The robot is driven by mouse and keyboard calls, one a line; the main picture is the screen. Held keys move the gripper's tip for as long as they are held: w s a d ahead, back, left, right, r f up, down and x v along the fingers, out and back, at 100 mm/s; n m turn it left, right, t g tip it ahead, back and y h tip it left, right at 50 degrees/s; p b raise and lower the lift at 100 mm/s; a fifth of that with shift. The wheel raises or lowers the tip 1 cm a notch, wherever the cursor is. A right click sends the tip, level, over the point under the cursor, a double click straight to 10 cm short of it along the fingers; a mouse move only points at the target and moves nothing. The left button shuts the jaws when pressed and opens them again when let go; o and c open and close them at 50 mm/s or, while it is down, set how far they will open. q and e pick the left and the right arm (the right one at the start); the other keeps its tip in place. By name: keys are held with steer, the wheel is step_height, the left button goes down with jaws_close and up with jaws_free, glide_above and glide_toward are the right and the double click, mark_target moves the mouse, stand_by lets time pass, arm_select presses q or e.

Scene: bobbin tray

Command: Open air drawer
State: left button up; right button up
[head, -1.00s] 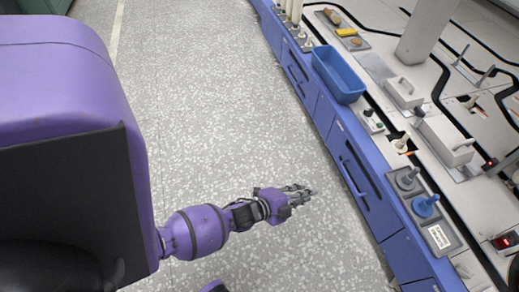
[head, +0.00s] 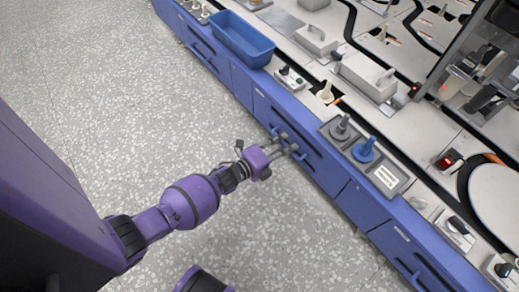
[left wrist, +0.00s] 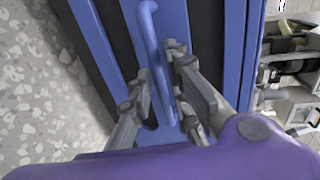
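The drawer with a blue bar handle is in the blue cabinet front below the bobbin tray counter; I cannot read a label naming it the air drawer. The handle (left wrist: 152,42) runs lengthwise in the left wrist view. My left gripper (head: 289,142) is at the drawer front (head: 325,176) in the head view. In the left wrist view my left gripper (left wrist: 160,70) has its fingers apart, one side on each side of the handle. It looks open around the bar; contact is unclear. My right gripper is out of view.
A grey tray (head: 398,183) with a grey and a blue bobbin holder (head: 364,150) stands on the counter above. A blue bin (head: 243,40) stands farther along. Other drawers (head: 413,258) flank this one. The speckled floor (head: 120,110) before the cabinet is clear.

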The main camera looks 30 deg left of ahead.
arm_select(q)
steer(key=shift+w+d, duration=0.1)
steer(key=shift+w, duration=0.15)
steer(key=shift+c, duration=0.2)
jaws_close()
